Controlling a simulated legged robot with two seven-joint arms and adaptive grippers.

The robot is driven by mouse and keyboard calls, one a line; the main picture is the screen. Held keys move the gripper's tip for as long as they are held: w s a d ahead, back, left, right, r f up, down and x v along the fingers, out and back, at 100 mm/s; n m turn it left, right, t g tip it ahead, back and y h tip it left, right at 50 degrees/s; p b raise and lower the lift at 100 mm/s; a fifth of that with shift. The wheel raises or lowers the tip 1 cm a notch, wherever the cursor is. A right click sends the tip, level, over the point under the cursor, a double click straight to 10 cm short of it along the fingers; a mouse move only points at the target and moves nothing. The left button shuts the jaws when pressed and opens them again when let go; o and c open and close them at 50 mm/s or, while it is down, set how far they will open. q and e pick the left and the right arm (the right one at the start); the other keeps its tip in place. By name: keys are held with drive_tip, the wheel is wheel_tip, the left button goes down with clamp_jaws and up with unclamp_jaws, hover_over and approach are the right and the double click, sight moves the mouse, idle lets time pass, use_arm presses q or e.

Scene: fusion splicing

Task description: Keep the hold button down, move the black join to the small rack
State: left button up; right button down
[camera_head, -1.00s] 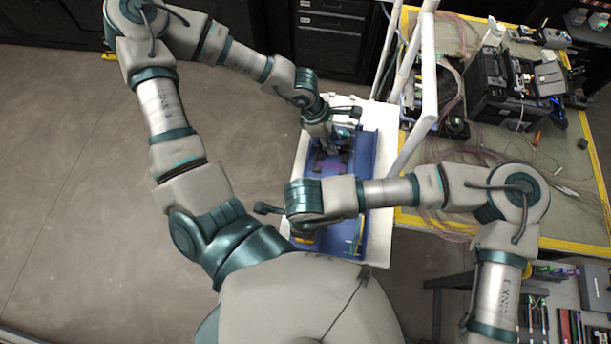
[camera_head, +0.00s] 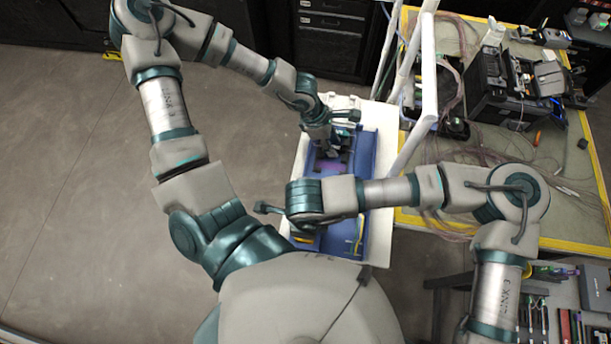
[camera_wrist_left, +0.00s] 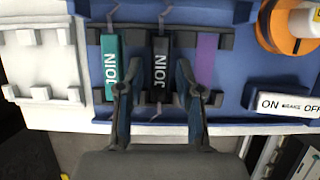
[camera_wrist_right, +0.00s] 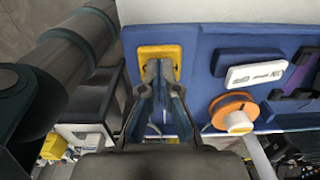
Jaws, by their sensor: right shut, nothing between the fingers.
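The black join (camera_wrist_left: 160,65) sits upright in a dark notched holder in the left wrist view, between a teal join (camera_wrist_left: 111,65) and a bare purple strip (camera_wrist_left: 206,60). My left gripper (camera_wrist_left: 156,82) is open, with one finger on each side of the black join's near end; I cannot tell whether they touch it. It also shows in the head view (camera_head: 322,150). A small white notched rack (camera_wrist_left: 45,60) stands empty to the left. My right gripper (camera_wrist_right: 160,68) is shut and empty, its tips at a yellow-framed button (camera_wrist_right: 152,52); the tips hide the button's middle.
A white ON/OFF brake switch (camera_wrist_right: 256,74) and an orange spool (camera_wrist_right: 233,111) sit on the blue tray (camera_wrist_right: 195,45). A white frame post (camera_head: 428,70) rises beside the tray. The cluttered yellow-edged table (camera_head: 500,150) lies to the right.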

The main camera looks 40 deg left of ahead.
use_arm(q)
clamp_jaws()
drive_tip(key=shift+r, duration=0.1)
wheel_tip(320, 180, up, 12)
idle(1.2)
use_arm(e)
drive_tip(key=shift+r, duration=3.5)
